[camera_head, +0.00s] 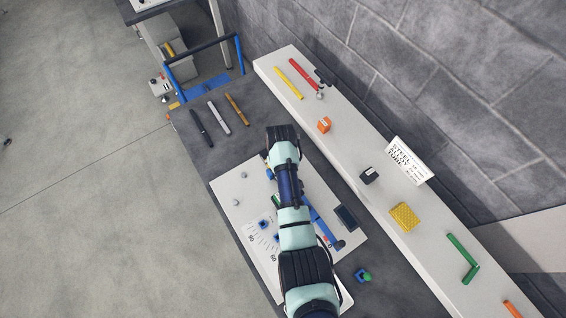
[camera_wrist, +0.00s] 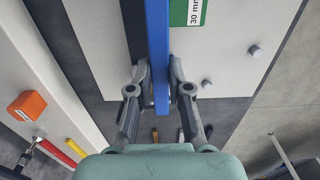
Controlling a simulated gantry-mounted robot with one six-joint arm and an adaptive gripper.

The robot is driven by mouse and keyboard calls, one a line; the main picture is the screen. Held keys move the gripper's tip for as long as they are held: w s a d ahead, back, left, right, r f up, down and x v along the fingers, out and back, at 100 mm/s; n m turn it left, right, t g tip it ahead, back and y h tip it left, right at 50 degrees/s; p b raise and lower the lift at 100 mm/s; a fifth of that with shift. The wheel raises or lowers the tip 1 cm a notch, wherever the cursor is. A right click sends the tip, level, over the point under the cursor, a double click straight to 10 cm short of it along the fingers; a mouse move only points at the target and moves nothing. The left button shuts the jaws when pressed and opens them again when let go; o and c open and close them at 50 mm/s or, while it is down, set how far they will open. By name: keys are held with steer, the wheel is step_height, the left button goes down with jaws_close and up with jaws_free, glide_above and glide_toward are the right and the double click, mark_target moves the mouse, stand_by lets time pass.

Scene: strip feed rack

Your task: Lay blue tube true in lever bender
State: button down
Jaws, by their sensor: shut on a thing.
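The blue tube (camera_wrist: 158,30) runs up the middle of the wrist view, between the fingers of my gripper (camera_wrist: 160,80). The fingers are shut on it, and a short end sticks out toward the wrist. In the head view, a blue length (camera_head: 320,222) in line with the grip shows right of my arm, apparently the same tube. The bender's pale plate (camera_head: 229,186) lies under my arm, with an angle scale, blue blocks (camera_head: 263,225) and a green "30 mm" label (camera_wrist: 190,10). My arm hides the middle of the bender. I cannot tell whether the tube touches it.
Black, grey and brown bars (camera_head: 219,118) lie on the dark bench at upper left. A pale shelf along the wall holds yellow and red bars, an orange block (camera_head: 323,125), a black block, a yellow block (camera_head: 405,217) and a green angled piece. A blue-green piece (camera_head: 363,276) lies on the bench.

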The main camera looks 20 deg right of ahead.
steer(key=shift+f+b, duration=2.45)
steer(key=shift+f, duration=1.05)
steer(key=c, duration=1)
jaws_free()
step_height(320, 180, up, 12)
steer(key=shift+r, duration=0.1)
steer(key=shift+a, duration=0.1)
